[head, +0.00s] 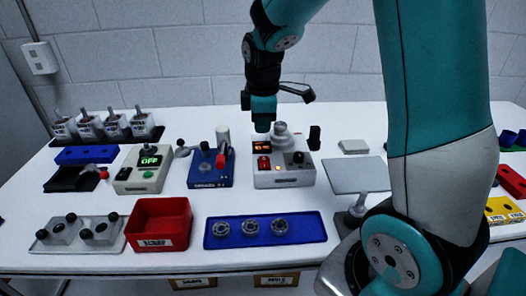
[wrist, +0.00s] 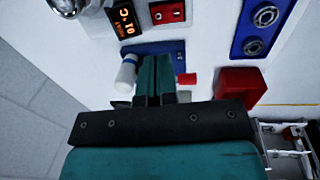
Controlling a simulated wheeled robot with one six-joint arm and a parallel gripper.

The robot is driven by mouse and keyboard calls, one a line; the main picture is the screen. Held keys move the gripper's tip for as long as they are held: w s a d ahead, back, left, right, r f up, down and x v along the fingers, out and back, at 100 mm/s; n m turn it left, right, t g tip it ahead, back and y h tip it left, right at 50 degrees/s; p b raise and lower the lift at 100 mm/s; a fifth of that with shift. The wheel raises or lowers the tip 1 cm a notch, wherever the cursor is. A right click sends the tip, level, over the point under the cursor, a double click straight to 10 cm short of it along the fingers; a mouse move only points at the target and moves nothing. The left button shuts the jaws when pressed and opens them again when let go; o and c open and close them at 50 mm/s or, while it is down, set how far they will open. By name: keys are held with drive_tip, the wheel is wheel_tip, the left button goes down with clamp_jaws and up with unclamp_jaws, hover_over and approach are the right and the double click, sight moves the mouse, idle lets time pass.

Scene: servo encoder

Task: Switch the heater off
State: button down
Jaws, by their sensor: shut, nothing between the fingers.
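The heater (head: 283,178) is a light grey box on the table with a metal dome on top, a dark display with orange characters, a red switch (head: 264,163), a small lit orange lamp and a black knob (head: 298,158). In the wrist view, the display (wrist: 124,20) and the red switch (wrist: 167,12) show at the top edge; the switch's position is too small to tell. My gripper (head: 262,128) is shut and empty, pointing down above the back of the heater's left side, apart from it. In the wrist view, its fingertips (wrist: 154,62) appear over a blue box.
The blue box (head: 211,172) with a red lever stands left of the heater, beside a cream box (head: 144,170) with a green display. A blue tray (head: 265,240) with rings and a red bin (head: 159,224) lie in front. A grey plate (head: 357,175) is right.

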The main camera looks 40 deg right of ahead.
sight(262, 159)
drive_tip(key=f, duration=0.6)
drive_tip(key=w+f+p, duration=0.1)
drive_tip(key=f, duration=0.2)
drive_tip(key=shift+d+f, duration=0.2)
drive_tip(key=shift+d, duration=0.1)
